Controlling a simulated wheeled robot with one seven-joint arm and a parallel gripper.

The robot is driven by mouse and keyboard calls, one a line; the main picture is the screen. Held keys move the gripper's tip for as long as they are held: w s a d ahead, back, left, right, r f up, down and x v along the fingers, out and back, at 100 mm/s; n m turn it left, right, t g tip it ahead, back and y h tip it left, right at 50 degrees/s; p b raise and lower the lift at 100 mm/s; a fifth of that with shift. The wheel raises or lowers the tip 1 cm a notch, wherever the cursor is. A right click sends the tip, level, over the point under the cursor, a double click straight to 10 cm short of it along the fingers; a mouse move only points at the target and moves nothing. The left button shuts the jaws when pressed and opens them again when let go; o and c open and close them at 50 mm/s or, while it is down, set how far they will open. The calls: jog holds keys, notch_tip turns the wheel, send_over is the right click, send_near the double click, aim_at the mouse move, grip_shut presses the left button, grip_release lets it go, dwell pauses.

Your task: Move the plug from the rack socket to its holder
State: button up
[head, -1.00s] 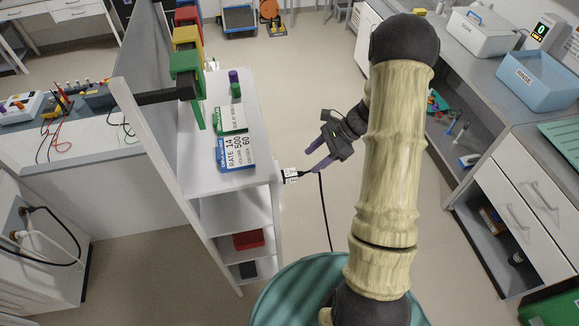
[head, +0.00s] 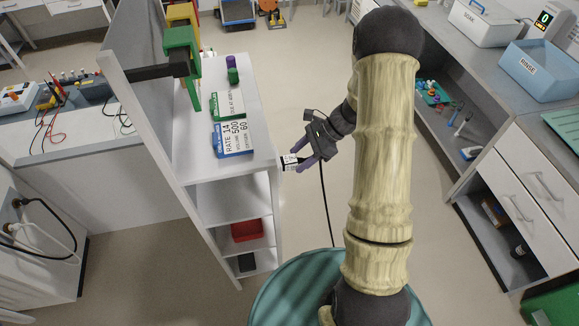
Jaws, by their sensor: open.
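The plug (head: 290,162), black with a white printed label, sits at the front right edge of the white rack (head: 229,175). A black cable (head: 325,205) hangs down towards the floor near it. My gripper (head: 302,158) is open, with its purple fingers at the plug, which appears to lie between or just beside them. I cannot tell whether the fingers touch it. The socket face is too small to make out. I cannot identify the plug's holder in this view.
A blue-and-white labelled box (head: 233,138) and a green one (head: 228,105) lie on the rack top, with a small purple-and-green item (head: 232,70) behind. A counter with a blue rinse basin (head: 541,70) stands right. Floor between is clear.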

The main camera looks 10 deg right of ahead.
jog(key=shift+a+f, duration=0.45)
jog(key=shift+a, duration=0.05)
jog(key=shift+d, duration=0.1)
grip_shut()
